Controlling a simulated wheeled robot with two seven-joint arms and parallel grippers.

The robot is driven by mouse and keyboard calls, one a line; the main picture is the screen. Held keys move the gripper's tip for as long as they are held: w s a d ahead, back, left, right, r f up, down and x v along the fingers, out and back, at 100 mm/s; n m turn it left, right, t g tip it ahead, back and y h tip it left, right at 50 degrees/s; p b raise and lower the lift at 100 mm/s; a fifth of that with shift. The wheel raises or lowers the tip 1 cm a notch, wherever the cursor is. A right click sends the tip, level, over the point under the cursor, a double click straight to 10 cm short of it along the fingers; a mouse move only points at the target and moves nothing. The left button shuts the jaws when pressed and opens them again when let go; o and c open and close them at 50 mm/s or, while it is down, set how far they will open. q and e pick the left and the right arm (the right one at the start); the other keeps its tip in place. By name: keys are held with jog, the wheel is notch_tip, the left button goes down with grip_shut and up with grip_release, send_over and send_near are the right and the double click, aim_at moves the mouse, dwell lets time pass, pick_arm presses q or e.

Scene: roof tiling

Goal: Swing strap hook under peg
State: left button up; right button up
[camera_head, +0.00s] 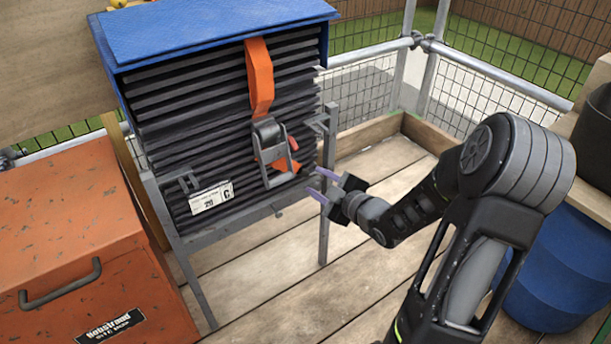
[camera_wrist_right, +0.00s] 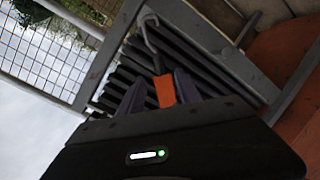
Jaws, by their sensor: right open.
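An orange strap (camera_head: 260,75) runs down the front of a dark tile stack (camera_head: 190,110) to a grey ratchet buckle (camera_head: 270,145). My right gripper (camera_head: 318,183) is open beside the stack's lower right, its purple fingers pointing left towards the buckle. In the right wrist view, an orange strap end (camera_wrist_right: 165,90) shows between the fingers (camera_wrist_right: 160,92), with a grey metal hook (camera_wrist_right: 150,32) beyond it. Contact with the fingers cannot be told. I cannot clearly make out the peg. My left gripper is not in view.
The stack has a blue top (camera_head: 210,25) and stands on a grey metal frame (camera_head: 327,215). An orange toolbox (camera_head: 65,235) is at left. A blue barrel (camera_head: 550,270) is at right. Wire mesh railing (camera_head: 490,70) closes the back. Plank floor is clear in front.

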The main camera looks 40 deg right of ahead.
aim_at(304, 174)
jog(key=b+x, duration=0.1)
jog(key=x, duration=0.4)
jog(key=shift+w+f+b, duration=0.1)
jog(key=shift+f+b, duration=0.05)
jog(key=shift+b, duration=0.15)
jog(key=shift+w+f, duration=0.1)
jog(key=shift+w, duration=0.55)
grip_shut()
dwell(0.6)
